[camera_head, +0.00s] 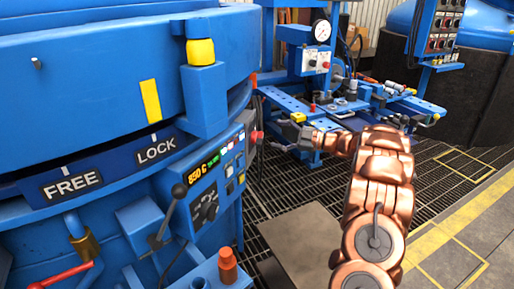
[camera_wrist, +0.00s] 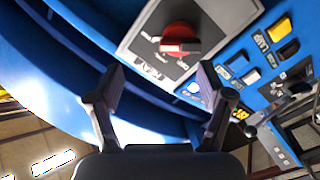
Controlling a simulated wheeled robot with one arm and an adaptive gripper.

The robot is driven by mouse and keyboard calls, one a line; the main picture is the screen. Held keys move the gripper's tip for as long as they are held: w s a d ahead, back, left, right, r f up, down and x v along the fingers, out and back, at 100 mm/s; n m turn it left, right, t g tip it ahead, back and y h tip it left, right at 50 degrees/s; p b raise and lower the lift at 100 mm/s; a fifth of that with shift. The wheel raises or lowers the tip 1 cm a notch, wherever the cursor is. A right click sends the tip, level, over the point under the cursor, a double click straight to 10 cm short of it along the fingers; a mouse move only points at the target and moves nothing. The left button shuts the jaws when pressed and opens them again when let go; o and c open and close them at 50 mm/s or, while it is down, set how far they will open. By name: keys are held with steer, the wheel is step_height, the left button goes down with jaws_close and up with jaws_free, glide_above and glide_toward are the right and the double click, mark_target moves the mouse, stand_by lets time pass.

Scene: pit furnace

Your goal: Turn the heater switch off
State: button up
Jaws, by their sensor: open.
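The furnace's control panel (camera_head: 215,180) carries a lit display and several small switches at its right. In the wrist view, a red rotary knob (camera_wrist: 180,40) sits on a grey plate. Beside it on the blue panel are a yellow rocker switch (camera_wrist: 279,29), a black one (camera_wrist: 289,48) and a white one (camera_wrist: 250,76). The labels are too small and turned to read surely, so I cannot tell which is the heater switch. My gripper (camera_wrist: 160,82) is open and empty, its fingers apart below the red knob in the picture. In the head view my gripper (camera_head: 287,130) is right of the panel's edge.
A black-handled lever (camera_head: 175,205) and a red-orange cylinder (camera_head: 228,265) stick out near the panel. The FREE/LOCK band (camera_head: 112,165) runs around the furnace. A blue workbench (camera_head: 350,105) with gauges stands behind my arm. Grated floor (camera_head: 300,185) is open between.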

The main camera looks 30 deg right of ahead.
mark_target(260, 136)
steer(key=shift+n+g+y, duration=0.3)
steer(key=shift+y, duration=0.2)
steer(key=w+a, duration=0.1)
steer(key=w+a+f+b, duration=0.1)
steer(key=a, duration=0.1)
steer(key=w+a+f+b, duration=0.1)
steer(key=w+a, duration=0.1)
steer(key=shift+w+a+f, duration=0.1)
steer(key=shift+a, duration=0.05)
steer(key=shift+b, duration=0.3)
steer(key=c, duration=1.2)
